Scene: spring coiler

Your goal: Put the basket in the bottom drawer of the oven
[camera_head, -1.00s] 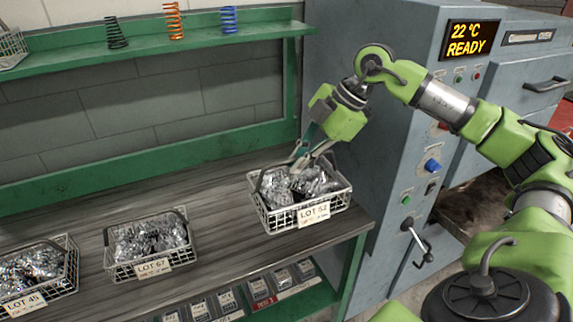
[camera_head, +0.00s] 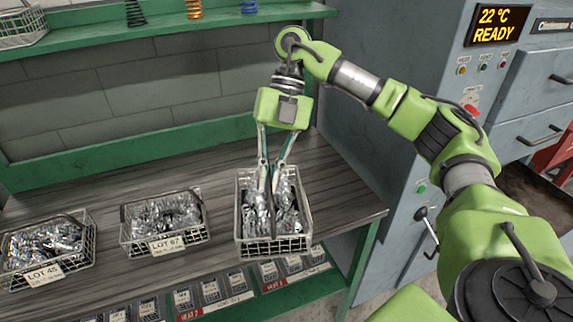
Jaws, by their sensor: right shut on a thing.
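A wire basket (camera_head: 272,246) full of shiny metal parts is at the right part of the wooden bench, near its front edge. It is turned with a narrow side toward me, and no lot label shows on it. My right gripper (camera_head: 269,188) points down into the basket from above, its fingers close together on the handle. I cannot tell whether the basket is clear of the bench. The oven (camera_head: 400,75) is a grey-blue cabinet at the right, its display reading 22 °C READY. Drawer fronts with handles show at far right. Below them is a dark brown open space (camera_head: 535,195), partly hidden by my arm.
Baskets labelled LOT 67 (camera_head: 166,246) and LOT 45 (camera_head: 45,274) stand to the left on the bench (camera_head: 110,195). A green shelf (camera_head: 130,40) with springs runs behind. Small bins (camera_head: 212,293) sit below the bench. A lever (camera_head: 424,214) sticks out of the oven's side.

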